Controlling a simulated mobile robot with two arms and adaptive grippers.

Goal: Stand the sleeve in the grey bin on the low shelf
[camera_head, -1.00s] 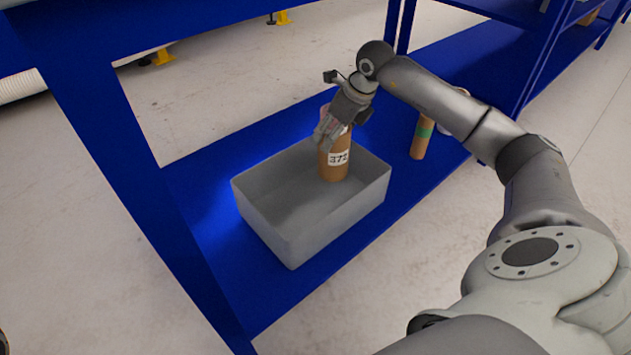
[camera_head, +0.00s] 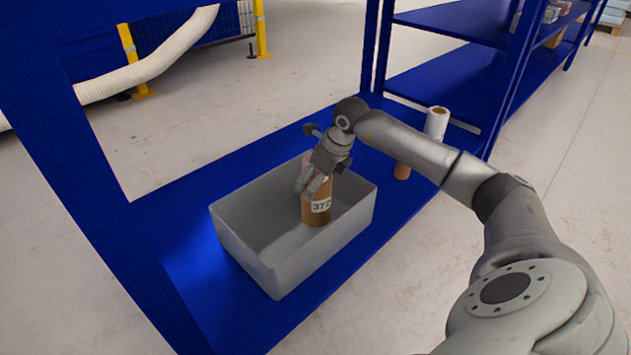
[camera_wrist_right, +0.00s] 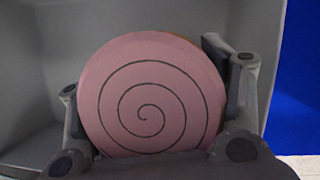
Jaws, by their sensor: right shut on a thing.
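The sleeve (camera_head: 316,211) is a brown cylinder with a white label reading 372. It stands about upright inside the grey bin (camera_head: 245,263), toward the bin's right back part. In the right wrist view its pink end with a dark spiral (camera_wrist_right: 148,95) faces the camera. My right gripper (camera_head: 314,186) is shut on the sleeve's upper part, with a finger on each side in the wrist view. Whether the sleeve's base touches the bin floor I cannot tell. The bin sits on the low blue shelf (camera_head: 185,215). My left gripper is not in view.
A blue rack post (camera_head: 90,190) rises at the left. The bin's left part is empty.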

